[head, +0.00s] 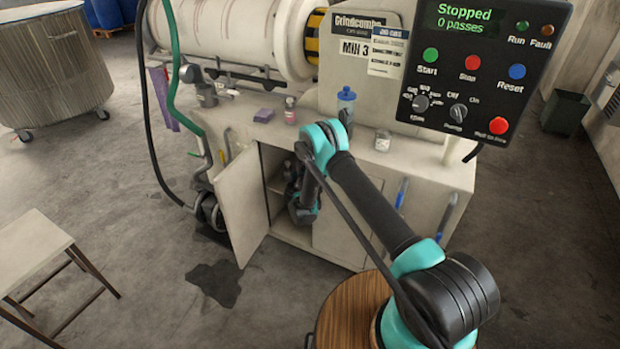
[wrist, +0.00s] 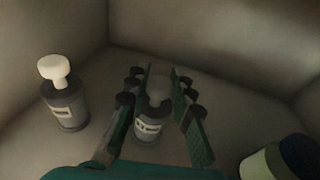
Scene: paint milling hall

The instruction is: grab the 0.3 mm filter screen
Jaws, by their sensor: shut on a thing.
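My gripper (wrist: 158,82) reaches inside the open cabinet (head: 279,185) below the machine's worktop. In the wrist view its two green-padded fingers are shut on a small dark grey cylinder with a grey rounded top (wrist: 150,130). This looks like a filter screen, but its pale label is too small to read. A similar grey cylinder with a white knob (wrist: 66,108) stands to the left, apart from the fingers, and its label is also unreadable. In the head view my gripper (head: 303,205) is partly hidden by the arm and the cabinet, and the held thing cannot be made out.
The cabinet door (head: 243,205) stands open to the left. A dark and pale green rounded thing (wrist: 285,160) is at the lower right of the wrist view. Cabinet walls are close around. A blue bottle (head: 346,100) and a jar (head: 382,140) stand on the worktop above.

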